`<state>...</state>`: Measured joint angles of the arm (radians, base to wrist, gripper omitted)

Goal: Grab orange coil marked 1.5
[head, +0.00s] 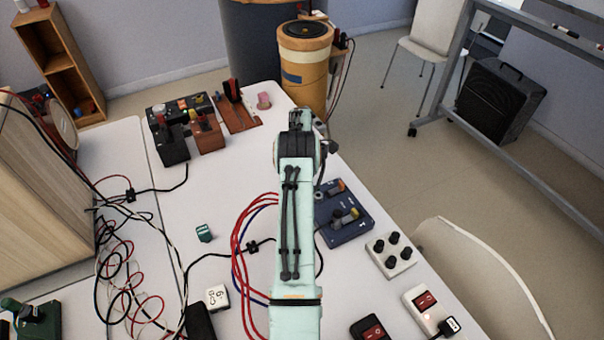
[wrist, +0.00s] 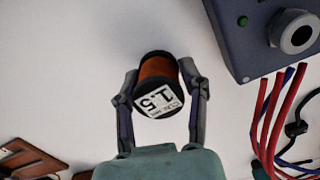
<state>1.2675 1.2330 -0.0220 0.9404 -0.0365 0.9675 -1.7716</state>
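The orange coil (wrist: 158,68) shows in the wrist view, with dark ends and a white label reading 1.5 on the end facing the camera. My gripper (wrist: 159,72) has one finger on each side of the coil. Both fingertips lie very close to its sides; I cannot tell whether they press on it. The pale tabletop shows behind the coil, and whether the coil rests on it is unclear. In the head view my pale green arm reaches over the table, and I cannot make out the coil or the fingertips there.
A blue box with knobs (head: 345,212) stands right of my arm, near a white box with black knobs (head: 391,254). Red and blue cables (head: 238,250) lie left of the arm. A small green block (head: 204,233) stands on clear white table (head: 225,180).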

